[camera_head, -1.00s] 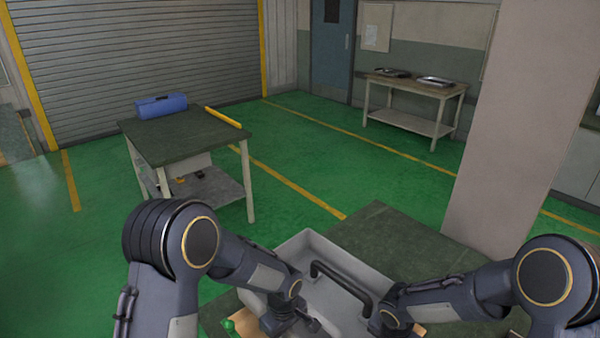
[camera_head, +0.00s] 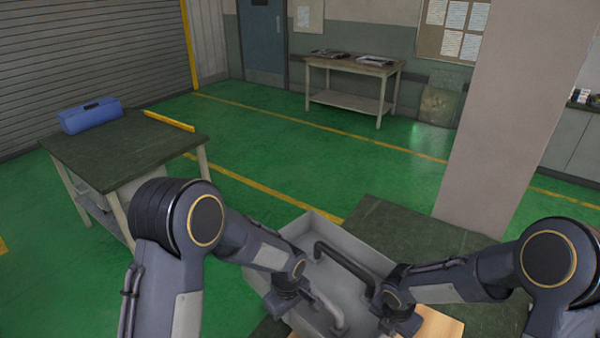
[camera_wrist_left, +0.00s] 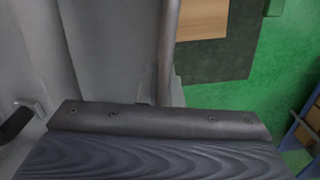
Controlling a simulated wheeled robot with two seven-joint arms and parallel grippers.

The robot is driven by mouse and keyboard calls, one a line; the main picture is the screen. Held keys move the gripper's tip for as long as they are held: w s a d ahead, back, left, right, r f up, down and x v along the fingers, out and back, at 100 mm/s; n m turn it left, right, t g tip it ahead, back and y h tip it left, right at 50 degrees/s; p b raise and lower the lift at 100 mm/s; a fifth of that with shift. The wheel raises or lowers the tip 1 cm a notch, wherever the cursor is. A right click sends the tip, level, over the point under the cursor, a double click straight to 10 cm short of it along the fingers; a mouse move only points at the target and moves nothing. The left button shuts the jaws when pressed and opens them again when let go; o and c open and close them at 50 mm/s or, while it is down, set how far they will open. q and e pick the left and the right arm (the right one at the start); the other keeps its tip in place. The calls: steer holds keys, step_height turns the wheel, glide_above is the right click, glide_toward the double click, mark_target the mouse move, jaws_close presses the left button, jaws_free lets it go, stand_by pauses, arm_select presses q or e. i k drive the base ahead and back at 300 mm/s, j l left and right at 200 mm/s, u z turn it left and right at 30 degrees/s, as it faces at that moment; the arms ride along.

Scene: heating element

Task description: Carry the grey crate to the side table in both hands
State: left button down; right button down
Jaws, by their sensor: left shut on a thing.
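The grey crate (camera_head: 298,228) is at the bottom centre of the head view, close in front of me, with a black bar (camera_head: 345,268) across it. My left gripper (camera_head: 290,303) is shut on the crate at its near left side. In the left wrist view, the crate's grey wall (camera_wrist_left: 100,50) runs beside the jaws. My right gripper (camera_head: 402,318) is at the crate's right side; its fingertips are hidden. A green-topped table (camera_head: 120,150) stands at the left, and another table (camera_head: 352,66) stands at the back. I cannot tell which is the side table.
A dark worktop (camera_head: 400,222) with a wooden piece (camera_head: 440,325) lies under and beside the crate. A pillar (camera_head: 515,120) rises behind it at the right. A blue case (camera_head: 90,115) and a yellow bar (camera_head: 170,121) lie on the left table. Green floor between is clear.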

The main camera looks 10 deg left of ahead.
mark_target(130, 141)
steer(key=i+j, duration=0.1)
steer(key=j, duration=1.25)
steer(key=i+j+u, duration=0.15)
steer(key=i+j, duration=0.25)
steer(key=j, duration=0.2)
steer(key=i+j+u, duration=0.1)
steer(key=i+j, duration=0.35)
steer(key=i+j+u, duration=0.1)
steer(key=i+u, duration=0.3)
steer(key=i, duration=0.4)
steer(key=i+l+u, duration=0.15)
steer(key=i+u, duration=0.25)
steer(key=i, duration=0.35)
steer(key=i+l+u, duration=0.35)
steer(key=i, duration=0.3)
steer(key=i+l+u, duration=0.35)
steer(key=i, duration=0.45)
